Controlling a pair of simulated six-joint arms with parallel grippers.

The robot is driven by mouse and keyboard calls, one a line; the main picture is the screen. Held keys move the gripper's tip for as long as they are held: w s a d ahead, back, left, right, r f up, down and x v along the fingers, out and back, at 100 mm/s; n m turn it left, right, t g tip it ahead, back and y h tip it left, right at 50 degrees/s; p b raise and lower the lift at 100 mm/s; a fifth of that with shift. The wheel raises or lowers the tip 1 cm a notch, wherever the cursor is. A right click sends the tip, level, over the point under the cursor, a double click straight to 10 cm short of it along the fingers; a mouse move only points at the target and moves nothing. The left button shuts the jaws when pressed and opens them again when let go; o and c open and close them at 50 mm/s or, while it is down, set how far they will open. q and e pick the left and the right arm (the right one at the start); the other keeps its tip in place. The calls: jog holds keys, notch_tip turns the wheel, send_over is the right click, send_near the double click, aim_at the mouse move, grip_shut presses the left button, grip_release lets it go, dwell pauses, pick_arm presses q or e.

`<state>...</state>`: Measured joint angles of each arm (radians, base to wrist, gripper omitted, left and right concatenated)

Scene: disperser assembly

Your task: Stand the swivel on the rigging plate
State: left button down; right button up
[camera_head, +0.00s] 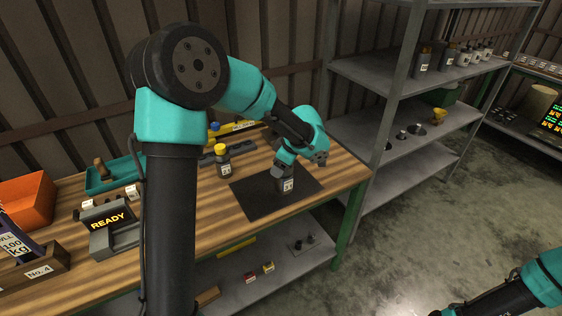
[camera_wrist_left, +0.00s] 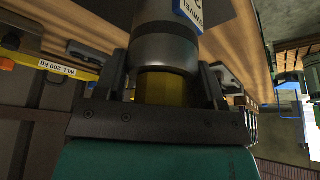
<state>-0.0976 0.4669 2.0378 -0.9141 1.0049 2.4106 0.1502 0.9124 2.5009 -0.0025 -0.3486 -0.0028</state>
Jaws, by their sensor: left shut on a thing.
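The swivel (camera_head: 286,185) is a dark grey cylinder with a white label, at the right part of the bench. In the left wrist view the swivel (camera_wrist_left: 165,45) shows a grey body, a blue-edged label and a yellow neck. My left gripper (camera_head: 285,171) is shut on it, with one finger on each side of the yellow neck in the wrist view. A flat black plate (camera_head: 250,205), which looks like the rigging plate, lies under it. The swivel looks upright; I cannot tell whether its base touches the plate. My right arm shows at the lower right, its gripper out of frame.
A yellow-topped labelled cylinder (camera_head: 222,160) stands left of the plate. A dark block (camera_head: 210,157) lies behind it. A teal tray (camera_head: 112,175), a READY display (camera_head: 108,220) and an orange bin (camera_head: 28,202) are at the left. Grey shelving (camera_head: 385,72) stands to the right.

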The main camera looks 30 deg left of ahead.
pick_arm(q)
jog(key=w+a, duration=0.3)
jog(key=w, duration=0.3)
jog(key=shift+w+a+f, duration=0.15)
jog(key=shift+a+f, duration=0.15)
jog(key=shift+f, duration=1.75)
jog(key=shift+f, duration=0.15)
jog(key=shift+c, duration=1)
grip_release()
jog(key=v, duration=1.2)
